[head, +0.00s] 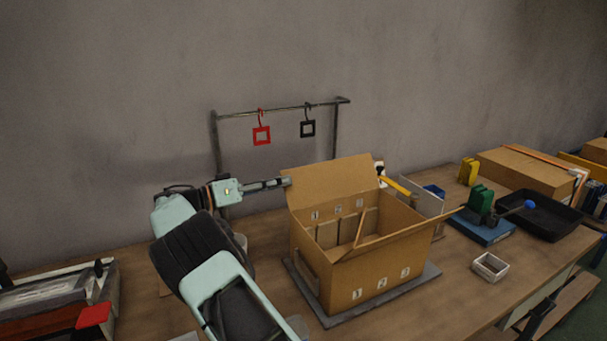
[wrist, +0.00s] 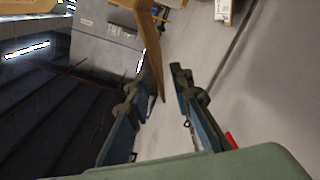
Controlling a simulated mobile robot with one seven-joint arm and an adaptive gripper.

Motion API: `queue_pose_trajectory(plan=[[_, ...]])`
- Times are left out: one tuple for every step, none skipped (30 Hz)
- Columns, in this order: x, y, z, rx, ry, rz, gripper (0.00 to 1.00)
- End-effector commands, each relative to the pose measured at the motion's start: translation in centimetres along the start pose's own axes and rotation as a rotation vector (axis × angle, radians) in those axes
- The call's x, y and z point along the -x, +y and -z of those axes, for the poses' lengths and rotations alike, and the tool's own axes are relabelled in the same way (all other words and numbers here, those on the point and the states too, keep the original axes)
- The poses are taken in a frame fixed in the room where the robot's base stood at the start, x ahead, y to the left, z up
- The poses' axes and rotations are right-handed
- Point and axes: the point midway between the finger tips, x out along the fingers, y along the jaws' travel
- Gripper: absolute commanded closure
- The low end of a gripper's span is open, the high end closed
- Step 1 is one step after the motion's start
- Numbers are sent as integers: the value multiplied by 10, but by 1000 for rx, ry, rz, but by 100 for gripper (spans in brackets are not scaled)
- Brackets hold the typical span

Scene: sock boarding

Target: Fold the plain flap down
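An open cardboard box (head: 378,275) has number labels on its front wall and inside its back wall. A plain brown flap (head: 328,180) stands up at its back, leaning slightly back. Another flap (head: 408,234) sticks out at the right front. My gripper (head: 286,182) is at the upper left edge of the back flap. In the wrist view my gripper (wrist: 156,78) has its fingers apart, with a thin brown cardboard edge (wrist: 152,48) reaching between them. Contact with either finger cannot be told.
The box stands on a grey board (head: 318,312). Behind is a rail (head: 275,112) with a red square hanger (head: 261,134) and a black one (head: 308,128). A black tray (head: 540,217) and small white box (head: 490,266) are at the right. Bare table lies in front right.

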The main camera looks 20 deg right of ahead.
Motion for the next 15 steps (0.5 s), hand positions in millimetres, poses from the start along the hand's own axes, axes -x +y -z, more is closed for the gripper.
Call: queue_pose_trajectory(plan=[[-4, 1, -1, 2, 3, -13, 80], [-7, 2, -2, 2, 3, -17, 80], [-10, 2, -2, 2, 3, -19, 80], [-13, 2, -2, 2, 3, -19, 80], [-17, 2, -1, 2, 2, -19, 80], [-24, 3, -1, 2, 1, -19, 80], [-29, 3, -2, 3, 1, -20, 80], [-34, 4, -1, 4, 1, -19, 80], [-42, 3, -1, 3, 1, -18, 80], [-48, 4, -1, 3, 0, -19, 80], [-54, 4, -1, 3, 0, -19, 80], [-62, 4, -1, 3, 0, -18, 80], [-68, 4, -1, 3, 1, -18, 80], [-73, 4, -1, 3, 1, -18, 80], [-80, 4, -1, 3, 1, -18, 80]])
